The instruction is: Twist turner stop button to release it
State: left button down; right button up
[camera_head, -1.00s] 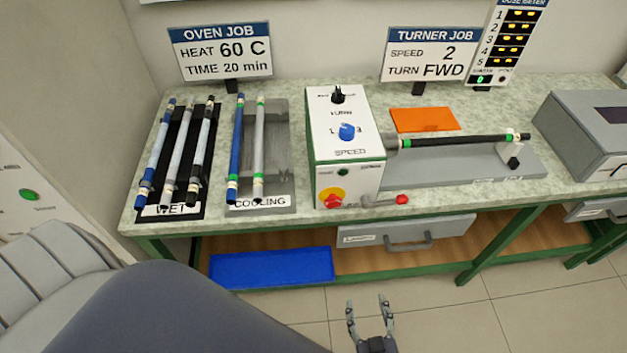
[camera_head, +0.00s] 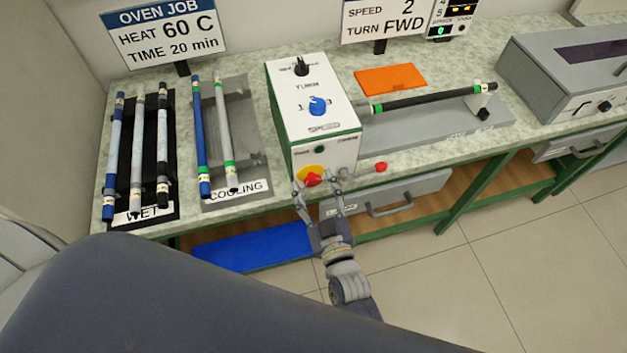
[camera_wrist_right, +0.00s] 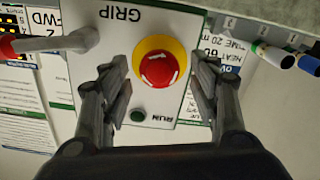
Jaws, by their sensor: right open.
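The red stop button (camera_head: 311,177) sits on a yellow disc on the front face of the white and green turner box (camera_head: 338,154). In the right wrist view the button (camera_wrist_right: 160,68) lies between the spread fingers, a little beyond their tips. My right gripper (camera_head: 320,187) is open in front of the box's lower front, and its fingers partly cover the button's surround. In the right wrist view the gripper (camera_wrist_right: 160,75) is empty. A green run button (camera_wrist_right: 138,116) shows beside the red one. My left gripper is not in view.
A crank lever with a red knob (camera_head: 380,167) sticks out just right of the stop button. A black rod (camera_head: 430,97) lies in the turner. Racks of rods stand left, and a blue tray (camera_head: 252,247) is below the bench.

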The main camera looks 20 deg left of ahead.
jog(key=shift+w+a, duration=0.4)
jog(key=shift+w, duration=0.2)
jog(key=c, duration=1.1)
jog(key=shift+m, duration=0.3)
jog(key=m, duration=0.4)
jog(key=shift+d+r+m, duration=0.1)
jog(key=shift+d+m, duration=0.05)
jog(key=shift+m, duration=0.25)
jog(key=shift+r+m, duration=0.1)
jog(key=shift+m, duration=1.1)
jog(key=shift+w+r, duration=0.1)
